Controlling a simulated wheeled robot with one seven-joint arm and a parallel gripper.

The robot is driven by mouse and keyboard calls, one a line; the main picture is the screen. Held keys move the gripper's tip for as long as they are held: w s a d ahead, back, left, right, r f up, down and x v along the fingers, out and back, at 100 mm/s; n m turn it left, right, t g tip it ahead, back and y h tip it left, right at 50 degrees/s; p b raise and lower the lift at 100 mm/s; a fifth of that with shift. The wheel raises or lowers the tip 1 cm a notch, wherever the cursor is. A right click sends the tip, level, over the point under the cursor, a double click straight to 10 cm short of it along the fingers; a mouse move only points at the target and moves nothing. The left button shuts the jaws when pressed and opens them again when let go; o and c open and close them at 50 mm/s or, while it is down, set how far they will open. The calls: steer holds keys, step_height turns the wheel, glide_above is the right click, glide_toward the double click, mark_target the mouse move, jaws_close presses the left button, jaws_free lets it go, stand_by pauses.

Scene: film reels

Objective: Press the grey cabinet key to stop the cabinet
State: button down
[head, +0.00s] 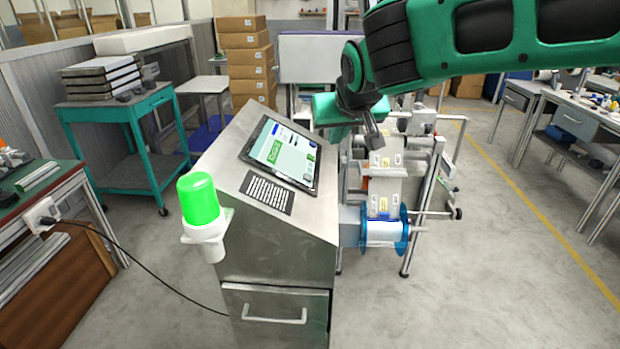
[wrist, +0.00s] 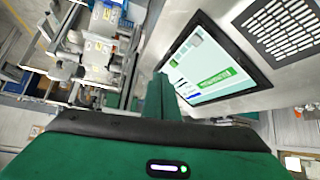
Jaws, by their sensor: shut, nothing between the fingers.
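The steel cabinet (head: 285,240) stands in the middle of the head view, with a sloped top. A tablet-like screen (head: 281,155) is set in that top; it also shows in the wrist view (wrist: 215,66). The screen has a green block and pale areas. I cannot pick out a grey key on it at this size. A green lamp (head: 200,200) on the cabinet's left side looks lit. My gripper (head: 375,141) is shut and empty, to the right of the screen and apart from it. In the wrist view, the finger (wrist: 158,98) overlaps the screen's near left edge.
A slotted grille (head: 267,193) lies below the screen. A machine with a blue-flanged reel (head: 385,231) stands close on the cabinet's right. A teal cart (head: 125,115) and stacked cartons (head: 247,60) are behind. Floor on the right is open.

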steer(key=shift+a+f, duration=0.7)
steer(key=shift+f, duration=0.55)
steer(key=shift+a+f, duration=0.7)
steer(key=shift+f, duration=0.6)
steer(key=shift+a+f, duration=0.7)
steer(key=shift+f, duration=0.55)
steer(key=shift+a+f, duration=0.1)
steer(key=shift+f, duration=0.05)
steer(key=shift+a+f, duration=0.15)
steer(key=shift+a+f, duration=0.2)
steer(key=shift+f, duration=0.2)
steer(key=shift+r, duration=0.1)
stand_by(0.3)
steer(key=shift+d+r, duration=0.4)
steer(key=shift+r, duration=0.25)
steer(key=shift+r, duration=0.1)
steer(key=r, duration=0.1)
steer(key=d+r, duration=0.2)
steer(key=r, duration=0.1)
steer(key=shift+d+r, duration=0.1)
steer(key=shift+d, duration=0.15)
